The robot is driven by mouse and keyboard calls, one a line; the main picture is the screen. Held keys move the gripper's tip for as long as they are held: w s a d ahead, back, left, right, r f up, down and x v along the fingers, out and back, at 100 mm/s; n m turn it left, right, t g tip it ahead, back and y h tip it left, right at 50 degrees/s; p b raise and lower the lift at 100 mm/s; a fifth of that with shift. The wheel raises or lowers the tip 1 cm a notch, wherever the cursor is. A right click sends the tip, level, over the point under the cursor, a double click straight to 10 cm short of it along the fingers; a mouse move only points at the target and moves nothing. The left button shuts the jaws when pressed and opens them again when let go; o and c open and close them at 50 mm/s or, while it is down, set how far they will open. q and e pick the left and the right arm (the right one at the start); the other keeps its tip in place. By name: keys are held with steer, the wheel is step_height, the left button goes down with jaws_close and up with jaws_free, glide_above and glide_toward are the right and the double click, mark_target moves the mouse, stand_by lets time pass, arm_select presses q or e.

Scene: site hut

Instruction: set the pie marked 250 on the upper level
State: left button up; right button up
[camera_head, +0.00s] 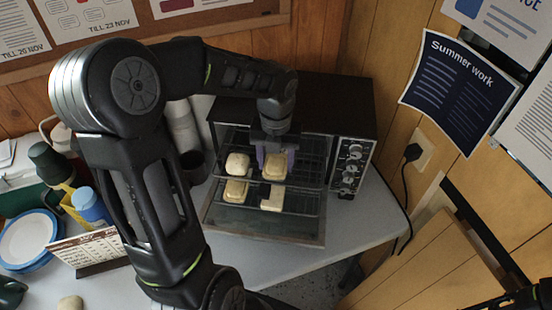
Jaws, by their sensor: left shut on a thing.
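A black toaster oven (355,110) stands open on the table, its glass door (265,222) folded down. Two pale pies show at the upper rack: a round one on the left (237,163) and a squarish one on the right (275,167). Lower down are another pale pie on the left (235,190) and one on the right (272,200). My left gripper (276,155) reaches in from above and is shut on the squarish upper pie. I cannot tell whether that pie rests on the rack. No 250 mark is readable. My right gripper is not in view.
Oven knobs (350,168) are on the right. A blue-capped bottle (90,205), plates (27,238), a small standing calendar (88,248) and a pale round item (70,302) are on the left. The grey tabletop (300,268) is bare in front of the oven.

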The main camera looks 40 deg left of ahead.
mark_target(276, 163)
arm_select(q)
steer(key=shift+f, duration=0.15)
steer(key=o, duration=1.5)
steer(key=shift+c, duration=0.2)
step_height(276, 163, up, 12)
steer(key=shift+b, duration=0.35)
